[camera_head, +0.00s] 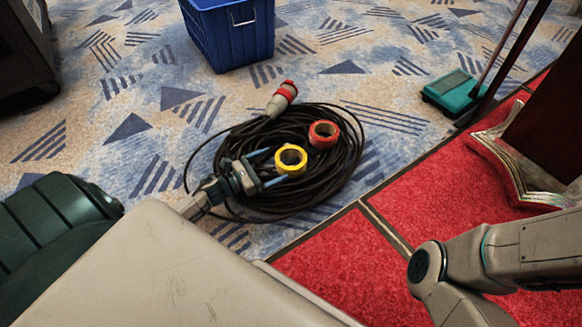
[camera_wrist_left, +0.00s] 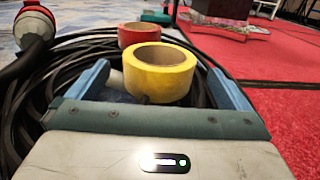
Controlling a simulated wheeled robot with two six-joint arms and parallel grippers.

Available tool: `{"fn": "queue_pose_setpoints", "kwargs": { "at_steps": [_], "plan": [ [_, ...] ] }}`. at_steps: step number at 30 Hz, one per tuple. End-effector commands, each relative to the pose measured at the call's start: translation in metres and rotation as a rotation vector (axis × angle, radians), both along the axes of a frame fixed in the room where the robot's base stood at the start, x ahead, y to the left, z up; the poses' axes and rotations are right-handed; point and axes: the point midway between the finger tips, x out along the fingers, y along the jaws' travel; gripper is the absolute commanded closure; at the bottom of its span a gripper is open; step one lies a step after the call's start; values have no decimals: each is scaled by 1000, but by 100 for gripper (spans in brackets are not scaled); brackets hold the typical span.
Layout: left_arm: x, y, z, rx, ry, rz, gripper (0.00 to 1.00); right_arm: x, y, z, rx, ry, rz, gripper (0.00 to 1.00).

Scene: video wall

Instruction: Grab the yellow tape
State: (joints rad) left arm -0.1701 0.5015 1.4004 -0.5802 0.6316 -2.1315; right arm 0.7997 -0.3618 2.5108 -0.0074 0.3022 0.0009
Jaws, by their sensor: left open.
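The yellow tape (camera_head: 291,160) is a roll on top of a coil of black cable (camera_head: 330,190) on the carpet. My left gripper (camera_head: 266,168) is open, with its blue fingers at the roll's near side. In the left wrist view the yellow tape (camera_wrist_left: 160,72) shows ahead between the two fingers (camera_wrist_left: 158,85). I cannot tell whether either finger touches it. A red tape roll (camera_head: 323,134) lies just behind the yellow one, also on the cable. It shows in the left wrist view (camera_wrist_left: 139,34) too. My right arm is at the lower right; its gripper is out of view.
A red and grey plug (camera_head: 282,98) sits at the cable's far end. A blue crate (camera_head: 230,35) stands behind it. A green dustpan (camera_head: 452,93) lies at the right, near a red carpet (camera_head: 420,200) with a dark edge strip. Patterned floor left of the cable is clear.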

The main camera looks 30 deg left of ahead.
Motion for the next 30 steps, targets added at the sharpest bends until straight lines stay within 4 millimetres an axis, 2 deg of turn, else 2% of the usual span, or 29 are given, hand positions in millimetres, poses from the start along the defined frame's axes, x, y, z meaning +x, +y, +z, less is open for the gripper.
{"fn": "queue_pose_setpoints", "kwargs": {
  "at_steps": [1, 8, 15, 18, 27, 30],
  "plan": [
    [2, -1, -7, -1, -2, 0, 0, 0, 0, -6, 0, 1, 0, 64],
    [18, -9, -4, -1, -2, 0, 0, 1, 0, -10, -1, 2, 1, 64],
    [54, -27, -4, -2, -4, 1, 0, 1, 0, -24, -1, 2, 3, 64],
    [63, -32, -3, -1, -2, 0, 0, 1, 0, -27, -1, 2, 3, 64],
    [67, -34, -2, -1, 0, 0, 0, 1, 0, -27, -1, 3, 4, 64],
    [67, -34, -2, -1, 0, 0, 18, 1, 0, -26, -1, 3, 4, 64]
  ]
}}
